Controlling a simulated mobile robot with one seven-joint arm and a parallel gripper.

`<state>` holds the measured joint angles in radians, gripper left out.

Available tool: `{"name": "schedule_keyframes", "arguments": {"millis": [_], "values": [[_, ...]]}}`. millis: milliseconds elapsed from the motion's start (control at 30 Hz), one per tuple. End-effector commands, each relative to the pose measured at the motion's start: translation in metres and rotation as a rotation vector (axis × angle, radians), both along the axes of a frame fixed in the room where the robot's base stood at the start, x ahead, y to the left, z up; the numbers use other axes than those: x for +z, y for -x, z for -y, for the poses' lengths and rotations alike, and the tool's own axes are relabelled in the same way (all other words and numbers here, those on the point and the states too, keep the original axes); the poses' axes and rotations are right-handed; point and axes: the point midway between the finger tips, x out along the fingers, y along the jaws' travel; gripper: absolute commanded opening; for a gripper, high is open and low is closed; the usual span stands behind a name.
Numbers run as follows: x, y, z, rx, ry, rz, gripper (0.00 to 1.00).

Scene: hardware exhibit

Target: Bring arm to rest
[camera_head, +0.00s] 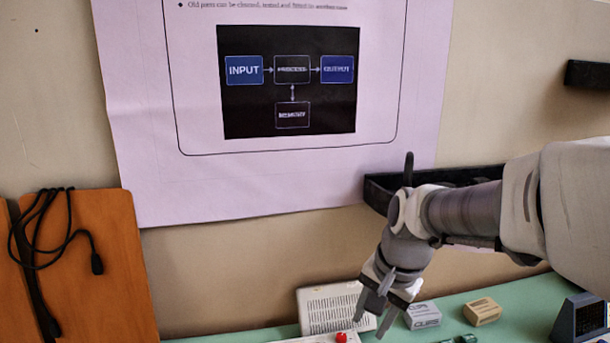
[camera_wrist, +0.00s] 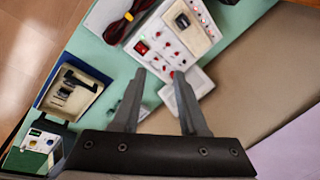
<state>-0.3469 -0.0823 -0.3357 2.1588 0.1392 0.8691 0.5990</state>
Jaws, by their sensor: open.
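My gripper (camera_head: 373,312) hangs at the end of my arm on the right side of the head view, above the green table (camera_head: 520,298). Its two fingers point down and are apart, with nothing between them. In the wrist view my gripper (camera_wrist: 158,98) also shows spread, empty fingers. Beyond the fingertips is a white device with knobs and red lights (camera_wrist: 165,35). A smaller white box (camera_wrist: 187,84) lies by the right finger.
A grey box labelled CLIPS (camera_head: 422,315) and a tan box (camera_head: 482,311) stand right of the gripper. A white vented box (camera_head: 328,308) stands behind it. A poster (camera_head: 280,165) and a black wall shelf (camera_head: 378,196) are on the wall. Orange panels (camera_head: 100,265) with black cables stand left.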

Motion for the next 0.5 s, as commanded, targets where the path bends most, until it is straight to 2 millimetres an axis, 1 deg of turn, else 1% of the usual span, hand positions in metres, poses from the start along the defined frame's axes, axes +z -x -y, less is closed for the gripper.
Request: {"name": "schedule_keyframes", "arguments": {"millis": [33, 200, 333, 500], "values": [[0.011, 0.012, 0.003, 0.046, 0.002, 0.036, 0.42], [0.035, 0.050, 0.011, 0.220, 0.052, 0.139, 0.42], [0.047, 0.080, 0.016, 0.348, 0.122, 0.214, 0.42], [0.054, 0.112, 0.023, 0.491, 0.239, 0.289, 0.42]]}}
